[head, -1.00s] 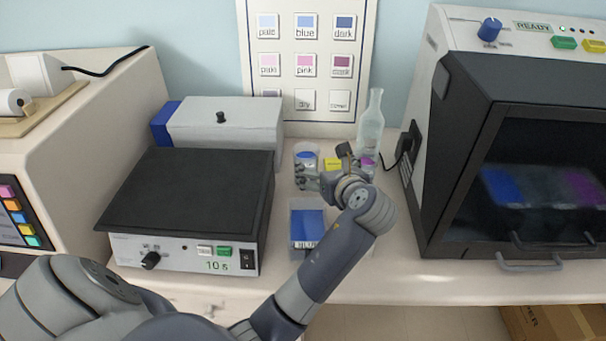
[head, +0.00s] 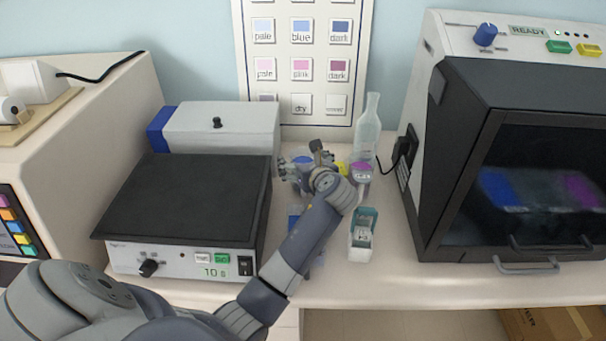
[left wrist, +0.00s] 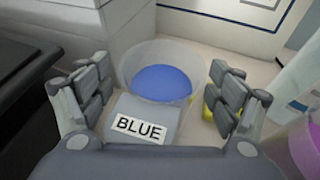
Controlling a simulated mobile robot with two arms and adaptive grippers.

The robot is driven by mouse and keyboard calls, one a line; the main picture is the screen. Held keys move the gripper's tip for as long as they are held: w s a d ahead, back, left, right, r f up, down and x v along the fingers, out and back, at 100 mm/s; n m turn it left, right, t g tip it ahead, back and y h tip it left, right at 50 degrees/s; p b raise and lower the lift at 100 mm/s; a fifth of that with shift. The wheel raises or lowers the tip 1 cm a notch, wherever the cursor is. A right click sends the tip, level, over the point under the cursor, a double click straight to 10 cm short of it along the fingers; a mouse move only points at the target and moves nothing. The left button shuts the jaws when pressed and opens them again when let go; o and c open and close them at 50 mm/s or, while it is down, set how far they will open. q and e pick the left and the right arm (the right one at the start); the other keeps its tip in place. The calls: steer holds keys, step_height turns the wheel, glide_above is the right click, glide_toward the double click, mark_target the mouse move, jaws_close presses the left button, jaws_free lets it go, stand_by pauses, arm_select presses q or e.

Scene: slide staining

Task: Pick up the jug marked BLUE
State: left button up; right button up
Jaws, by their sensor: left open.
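The jug marked BLUE (left wrist: 170,65) shows in the left wrist view as a clear round vessel with blue liquid and a white BLUE label in front. In the head view its blue top (head: 302,160) shows behind my left gripper, which hides most of it. My left gripper (head: 293,170) is open. In the left wrist view its fingers (left wrist: 158,98) stand one on each side of the jug, with gaps to the jug's wall. The right gripper is not in view.
A jug with purple liquid (head: 362,171) and a clear bottle (head: 368,128) stand just right of my gripper. A small green-rimmed tray (head: 362,238) is nearer the front. A black-topped hot plate (head: 188,200) is left, a dark-windowed cabinet (head: 450,150) right.

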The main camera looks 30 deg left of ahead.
arm_select(q)
steer(key=shift+w+a+f, duration=0.1)
steer(key=shift+w, duration=0.05)
steer(key=c, duration=1.4)
